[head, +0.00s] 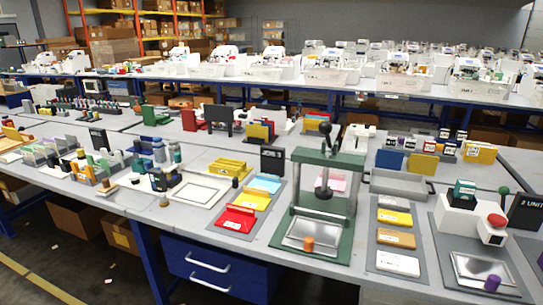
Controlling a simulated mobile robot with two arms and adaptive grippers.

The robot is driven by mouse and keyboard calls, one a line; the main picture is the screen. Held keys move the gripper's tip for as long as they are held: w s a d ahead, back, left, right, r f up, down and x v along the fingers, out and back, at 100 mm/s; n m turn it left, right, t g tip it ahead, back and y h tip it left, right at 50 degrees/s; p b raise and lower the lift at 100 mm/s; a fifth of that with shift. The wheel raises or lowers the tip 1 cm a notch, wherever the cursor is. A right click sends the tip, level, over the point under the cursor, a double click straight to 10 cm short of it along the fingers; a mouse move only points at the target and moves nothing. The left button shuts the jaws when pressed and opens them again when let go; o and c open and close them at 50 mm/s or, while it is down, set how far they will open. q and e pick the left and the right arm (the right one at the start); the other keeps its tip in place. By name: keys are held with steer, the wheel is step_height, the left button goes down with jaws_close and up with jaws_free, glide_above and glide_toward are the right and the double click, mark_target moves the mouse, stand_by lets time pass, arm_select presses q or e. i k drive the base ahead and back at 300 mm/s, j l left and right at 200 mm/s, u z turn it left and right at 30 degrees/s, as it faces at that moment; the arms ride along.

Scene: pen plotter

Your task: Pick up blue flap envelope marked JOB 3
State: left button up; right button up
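A row of flat envelopes lies on a grey mat on the table, left of the green press. The light blue one (266,183) is at the back, behind a yellow one (251,200) and a red one (236,219). A darker blue flat piece (389,160) stands upright farther right, behind a grey tray. I cannot read a JOB 3 marking on either blue item. Neither of my grippers shows in the head view.
The green press (324,200) stands right of the envelopes, with an orange knob-like piece (308,244) at its front. A white frame (200,191) lies to their left. A black sign (272,161) stands behind them. A grey tray (398,186) is at right.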

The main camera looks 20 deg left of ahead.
mark_target(264, 182)
steer(key=i+j+u, duration=0.25)
steer(key=j, duration=0.25)
steer(key=i+j+u, duration=0.3)
steer(key=i+j, duration=0.15)
